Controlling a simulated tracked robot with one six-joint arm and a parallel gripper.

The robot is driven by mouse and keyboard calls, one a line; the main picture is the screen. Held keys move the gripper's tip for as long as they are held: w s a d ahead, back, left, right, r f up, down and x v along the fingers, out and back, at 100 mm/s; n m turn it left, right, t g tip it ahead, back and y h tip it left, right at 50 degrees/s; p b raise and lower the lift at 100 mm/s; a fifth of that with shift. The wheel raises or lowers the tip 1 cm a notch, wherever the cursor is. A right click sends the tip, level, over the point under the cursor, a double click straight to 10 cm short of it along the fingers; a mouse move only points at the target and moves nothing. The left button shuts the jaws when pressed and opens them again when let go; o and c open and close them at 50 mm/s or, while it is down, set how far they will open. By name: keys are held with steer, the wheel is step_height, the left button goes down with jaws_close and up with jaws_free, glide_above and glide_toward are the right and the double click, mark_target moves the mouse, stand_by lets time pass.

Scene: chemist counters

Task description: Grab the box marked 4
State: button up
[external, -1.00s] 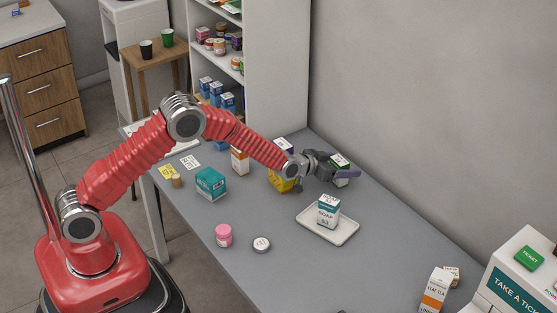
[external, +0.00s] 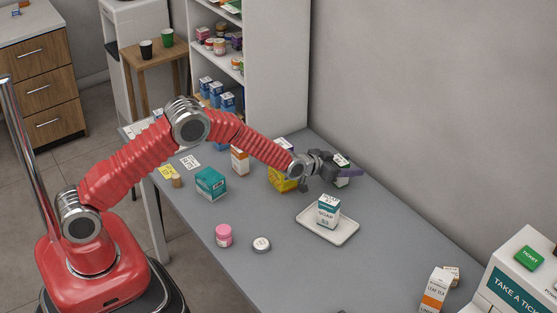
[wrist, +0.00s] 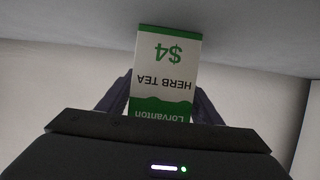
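The box marked $4 is a white and green herb tea box (wrist: 165,70), upside down in the wrist view, its lower part in the picture hidden by my gripper. In the external view the same box (external: 342,160) stands at the wall side of the counter, partly covered by my gripper (external: 340,169). My gripper's dark fingers (wrist: 162,105) stand on either side of the box, open around it. The left finger looks close to the box; whether either touches cannot be told.
A yellow box (external: 283,181) stands just left of my gripper. A soap box (external: 328,211) stands on a white tray (external: 312,229) in front. The wall (external: 430,100) is close behind.

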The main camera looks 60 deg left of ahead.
steer(key=c, duration=0.8)
steer(key=shift+r, duration=0.1)
steer(key=shift+c, duration=0.2)
step_height(320, 180, up, 10)
stand_by(0.5)
